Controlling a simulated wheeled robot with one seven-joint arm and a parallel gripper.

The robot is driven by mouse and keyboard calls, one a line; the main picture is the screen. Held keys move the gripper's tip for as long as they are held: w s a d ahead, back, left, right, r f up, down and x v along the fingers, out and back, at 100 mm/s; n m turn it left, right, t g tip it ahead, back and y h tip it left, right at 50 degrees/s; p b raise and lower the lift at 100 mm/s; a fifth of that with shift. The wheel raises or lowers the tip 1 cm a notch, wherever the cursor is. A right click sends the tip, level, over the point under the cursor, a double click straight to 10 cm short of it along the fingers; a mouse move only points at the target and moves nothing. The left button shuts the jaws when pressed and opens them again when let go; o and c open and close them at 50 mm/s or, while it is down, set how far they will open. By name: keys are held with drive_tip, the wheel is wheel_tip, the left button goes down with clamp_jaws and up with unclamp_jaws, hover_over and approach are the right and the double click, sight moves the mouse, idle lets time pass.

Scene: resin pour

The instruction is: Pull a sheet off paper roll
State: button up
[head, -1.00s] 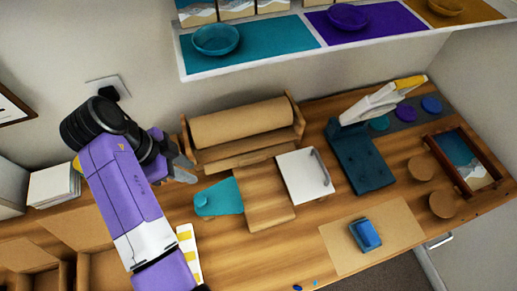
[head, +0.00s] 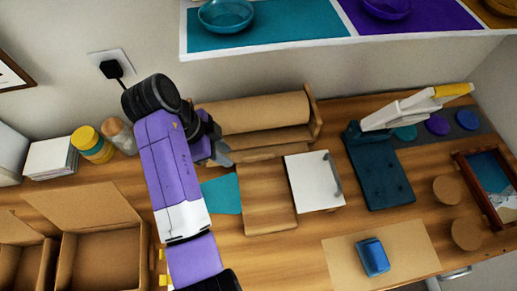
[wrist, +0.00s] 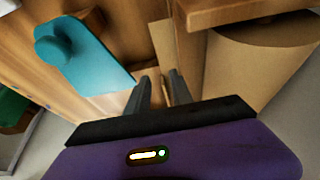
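The brown paper roll (head: 250,116) lies in a wooden holder (head: 314,108) against the back wall. In the wrist view the roll (wrist: 265,65) is at the right, beside the holder's wooden front bar (wrist: 240,12). A pale brown strip (wrist: 163,42), perhaps the paper's loose end, shows just left of that bar. My gripper (head: 223,158) is at the front left of the holder, and my arm hides the holder's left end. In the wrist view my gripper's two fingers (wrist: 159,80) stand apart, with a gap. Pale material shows near the tips; I cannot tell whether it lies between them.
A teal piece (head: 224,192) and a wooden board (head: 268,205) lie in front of the holder. Right of them are a white panel with a handle (head: 310,185) and a dark teal stand (head: 378,170). Jars (head: 92,145) and open cardboard boxes (head: 100,215) are at left.

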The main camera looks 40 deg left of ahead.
sight(258, 156)
drive_tip(key=w+d+p, duration=0.1)
drive_tip(key=w+d, duration=0.1)
drive_tip(key=w+d+p, duration=0.1)
drive_tip(key=w+d, duration=0.1)
drive_tip(key=w, duration=0.1)
drive_tip(key=shift+w+d+r, duration=0.1)
drive_tip(key=shift+d+r, duration=0.05)
drive_tip(key=shift+d, duration=0.1)
drive_tip(key=shift+w+d+f+p, duration=0.15)
drive_tip(key=shift+w+d+f, duration=0.1)
drive_tip(key=shift+f, duration=0.15)
drive_tip(key=shift+w+d+f+p, duration=0.15)
drive_tip(key=shift+w+d+f, duration=0.1)
drive_tip(key=shift+f, duration=0.15)
drive_tip(key=shift+x, duration=0.8)
drive_tip(key=shift+a, duration=0.1)
drive_tip(key=shift+c, duration=0.2)
clamp_jaws()
